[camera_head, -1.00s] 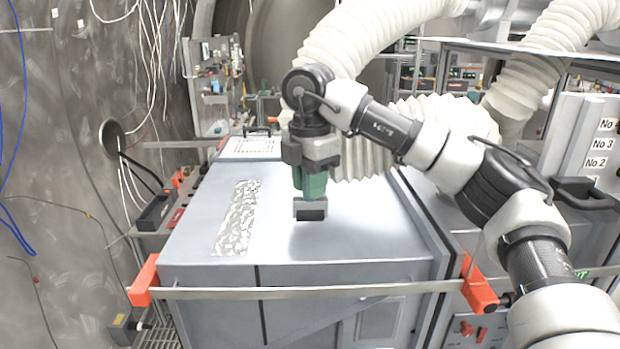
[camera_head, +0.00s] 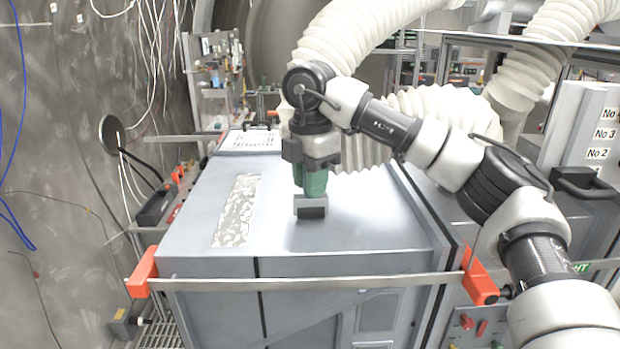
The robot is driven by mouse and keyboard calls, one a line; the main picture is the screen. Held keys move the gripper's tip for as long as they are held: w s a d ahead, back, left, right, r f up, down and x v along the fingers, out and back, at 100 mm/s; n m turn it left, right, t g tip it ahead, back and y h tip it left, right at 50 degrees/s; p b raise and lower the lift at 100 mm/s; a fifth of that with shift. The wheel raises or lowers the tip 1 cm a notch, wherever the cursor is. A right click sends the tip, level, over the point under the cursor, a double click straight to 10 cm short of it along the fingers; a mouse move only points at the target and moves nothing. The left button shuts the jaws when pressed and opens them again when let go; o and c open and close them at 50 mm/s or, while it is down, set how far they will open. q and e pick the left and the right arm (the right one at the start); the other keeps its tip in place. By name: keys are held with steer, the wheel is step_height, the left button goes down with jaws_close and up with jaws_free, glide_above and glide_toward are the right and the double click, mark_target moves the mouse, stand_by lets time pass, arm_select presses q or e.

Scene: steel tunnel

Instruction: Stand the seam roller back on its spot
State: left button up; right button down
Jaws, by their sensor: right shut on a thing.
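The seam roller (camera_head: 312,184) has a green body with a grey and black block at its lower end. My right gripper (camera_head: 312,165) is above it, pointing down, and is shut on its upper part. The roller is upright over the grey cabinet top (camera_head: 370,225). Its lower end is at or very near the surface; I cannot tell if it touches. No marked spot for it is clear to me in this view. My left gripper is not in view.
A speckled pale strip (camera_head: 236,212) lies on the cabinet top, left of the roller. A metal bar with orange ends (camera_head: 480,277) runs along the front edge. White ribbed hoses (camera_head: 345,45) hang behind my arm. The top's front middle is clear.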

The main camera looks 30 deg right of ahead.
steer(key=c, duration=0.8)
jaws_free()
steer(key=shift+r, duration=0.1)
